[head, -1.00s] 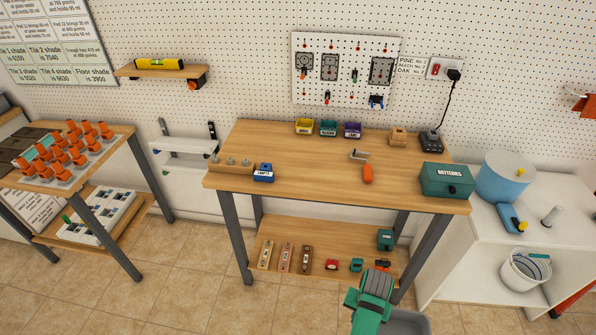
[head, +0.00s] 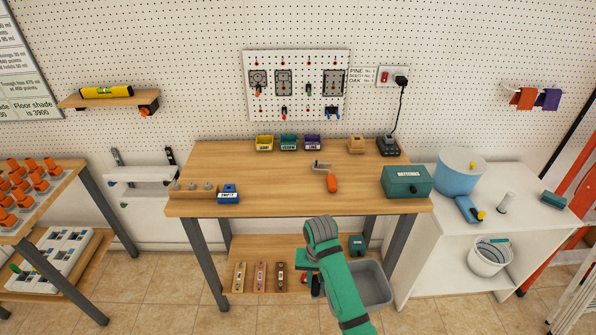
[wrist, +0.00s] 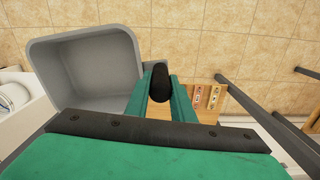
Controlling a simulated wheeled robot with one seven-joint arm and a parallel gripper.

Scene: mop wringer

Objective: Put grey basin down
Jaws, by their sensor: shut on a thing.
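The grey basin (head: 374,287) is an open rectangular tub. In the head view it is beside my green forearm, in front of the workbench's lower right side. In the wrist view the basin (wrist: 85,70) fills the upper left, its open inside facing the camera and looking empty. My gripper (wrist: 160,88) is at the basin's right edge and is shut on it; a dark rounded piece shows between the fingers.
The wooden workbench (head: 290,205) stands ahead, with a lower shelf (head: 250,250) holding small blocks. A white cabinet (head: 425,240) with a white bucket (head: 490,257) stands to the right. Tiled floor (head: 440,318) is clear in front of it. A white slatted thing (head: 575,310) is at lower right.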

